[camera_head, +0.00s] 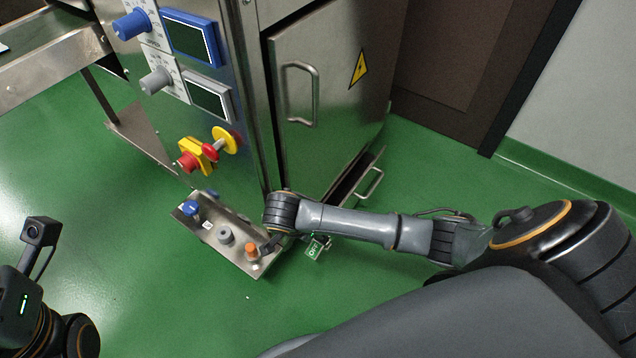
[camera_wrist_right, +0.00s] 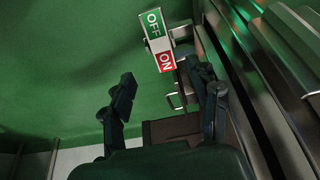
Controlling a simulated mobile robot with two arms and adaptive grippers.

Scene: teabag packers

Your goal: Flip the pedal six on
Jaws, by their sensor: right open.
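The pedal (camera_wrist_right: 158,40) shows in the right wrist view as a small plate with a green OFF half and a red ON half. It lies just beyond my right fingertips, between them in the picture, and looks apart from them. In the head view its green label (camera_head: 316,249) shows low beside the cabinet, partly behind my right arm. My right gripper (camera_wrist_right: 163,88) is open and empty, its two dark fingers spread. In the head view its fingers are mostly hidden below my wrist. My left wrist shows at the lower left of the head view, but its fingers do not.
A steel cabinet (camera_head: 335,95) with a handled door stands close to my right gripper. A low metal panel (camera_head: 230,258) carries blue, grey and orange knobs. A red and yellow switch (camera_head: 208,150) sits above. Green floor (camera_head: 130,255) is open at the left.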

